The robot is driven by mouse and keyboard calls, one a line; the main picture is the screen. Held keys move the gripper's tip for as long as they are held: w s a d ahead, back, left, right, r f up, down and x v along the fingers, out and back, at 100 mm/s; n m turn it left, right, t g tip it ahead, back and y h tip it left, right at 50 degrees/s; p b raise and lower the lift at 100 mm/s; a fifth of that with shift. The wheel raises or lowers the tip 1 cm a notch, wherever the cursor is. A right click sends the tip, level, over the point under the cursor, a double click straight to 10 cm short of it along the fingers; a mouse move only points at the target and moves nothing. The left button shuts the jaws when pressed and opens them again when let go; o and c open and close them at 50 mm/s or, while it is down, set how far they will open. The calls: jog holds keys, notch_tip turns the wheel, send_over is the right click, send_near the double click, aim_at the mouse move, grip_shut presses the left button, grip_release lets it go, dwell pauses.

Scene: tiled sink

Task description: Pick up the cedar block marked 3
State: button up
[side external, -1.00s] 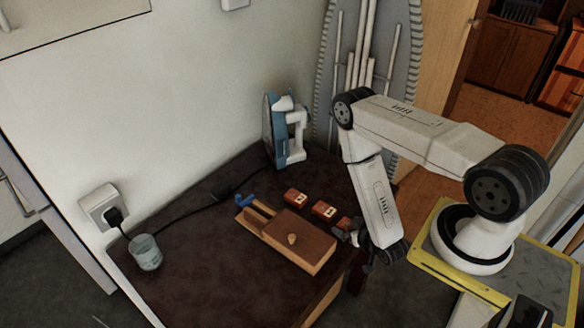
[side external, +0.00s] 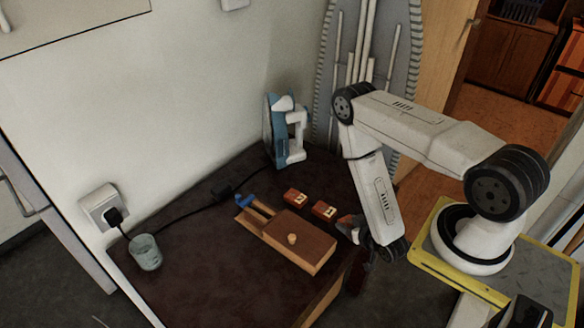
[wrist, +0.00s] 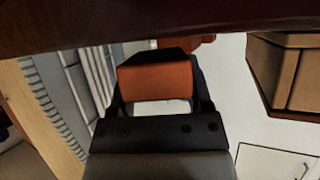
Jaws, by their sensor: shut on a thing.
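Two reddish-brown blocks with pale marked tops lie on the dark tabletop in the side view: the left block (side external: 295,197) and the middle block (side external: 324,210). Their marks are too small to read surely. My gripper (side external: 352,227) is to the right of them, at the table's right edge, shut on a third block. In the wrist view that held block (wrist: 155,82) shows as a plain orange-brown face between the dark jaws. Its mark is hidden, so I cannot tell its number. It looks tilted and close to the tabletop.
A wooden box (side external: 307,249) with a round knob lies just left of my gripper, with a blue-tipped piece at its far end.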

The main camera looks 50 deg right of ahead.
aim_at(349, 223)
jog(key=shift+r, duration=4.4)
jog(key=shift+w, duration=0.15)
